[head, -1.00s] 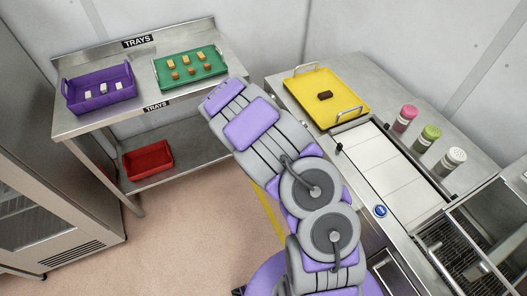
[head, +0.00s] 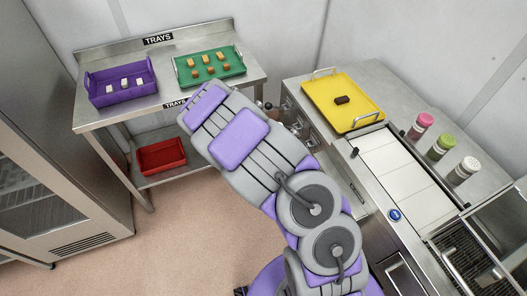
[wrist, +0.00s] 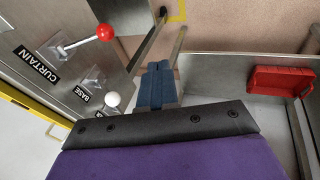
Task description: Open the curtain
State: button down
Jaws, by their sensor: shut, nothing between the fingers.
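The curtain lever (wrist: 85,40) shows in the wrist view at the upper left. It has a metal rod with a red ball knob (wrist: 105,32), and stands on a steel panel beside a black CURTAIN label (wrist: 37,66). My gripper (wrist: 158,68) is shut and empty, its blue fingers together. It is to the right of the red knob in that view, apart from it. In the head view my gripper is hidden behind my arm. The curtain itself cannot be made out.
A lever with a white knob (wrist: 112,99) stands by a BASE label (wrist: 83,96). A steel table with a purple tray (head: 122,97) and a green tray (head: 238,68) is at the left, with a red tray (head: 162,157) on its lower shelf. A yellow tray (head: 362,112) sits on the machine.

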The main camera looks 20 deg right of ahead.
jog(key=s+d+r+m+g, duration=0.2)
jog(key=s+r, duration=1.4)
jog(key=r, duration=0.4)
jog(key=s+a+r+y, duration=0.1)
jog(key=s+r, duration=0.1)
jog(key=s, duration=0.5)
jog(key=s+a+r+n+g+y, duration=0.1)
jog(key=s+a+r, duration=0.1)
jog(key=s, duration=0.5)
jog(key=s+a+r+g+y, duration=0.1)
jog(key=s+r, duration=0.3)
jog(key=s, duration=0.4)
jog(key=shift+a+n+y, duration=0.35)
jog(key=shift+n+y, duration=0.05)
jog(key=shift+y, duration=0.1)
